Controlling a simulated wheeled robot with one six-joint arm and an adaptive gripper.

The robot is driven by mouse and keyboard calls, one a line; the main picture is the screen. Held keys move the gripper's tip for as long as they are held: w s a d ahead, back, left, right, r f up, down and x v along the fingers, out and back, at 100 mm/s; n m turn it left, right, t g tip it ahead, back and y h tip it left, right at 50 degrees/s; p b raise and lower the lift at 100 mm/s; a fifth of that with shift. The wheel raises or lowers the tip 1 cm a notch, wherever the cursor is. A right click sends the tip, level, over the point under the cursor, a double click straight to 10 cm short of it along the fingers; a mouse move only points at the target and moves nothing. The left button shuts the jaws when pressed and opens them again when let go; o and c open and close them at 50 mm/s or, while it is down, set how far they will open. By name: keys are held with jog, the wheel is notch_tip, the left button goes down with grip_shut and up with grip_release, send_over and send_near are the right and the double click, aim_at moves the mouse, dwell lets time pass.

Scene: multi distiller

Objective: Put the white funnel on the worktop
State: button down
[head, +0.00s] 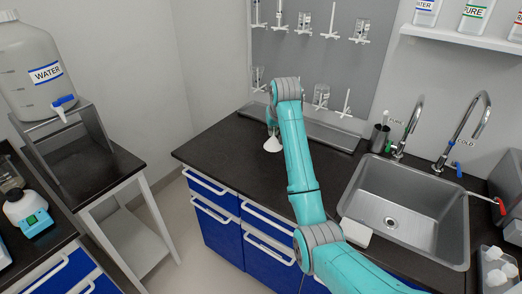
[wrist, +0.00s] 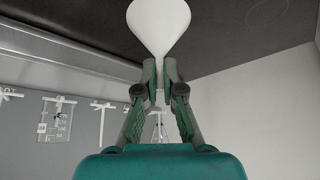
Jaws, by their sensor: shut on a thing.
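The white funnel (head: 272,146) is at the worktop (head: 225,148), left of my arm in the head view, with its wide end down. I cannot tell for sure whether its rim touches the dark surface. In the wrist view the funnel's white cone (wrist: 158,25) fills the top middle, just beyond the fingertips. My gripper (wrist: 160,75) is shut on the funnel's narrow stem, which shows between the fingers. In the head view my gripper (head: 271,128) is above the funnel and partly hidden by my arm.
A peg board (head: 318,60) with hanging glassware stands behind a metal trough (head: 328,134). A sink (head: 400,215) with taps and a dark cup (head: 379,138) are to the right. The worktop's left part is clear, ending at its front and left edges.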

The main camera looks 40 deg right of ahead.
notch_tip(320, 180, down, 9)
jog(key=shift+s+f, duration=0.1)
dwell(0.4)
jog(key=shift+f, duration=0.15)
jog(key=c, duration=1.3)
grip_release()
jog(key=v, duration=1.2)
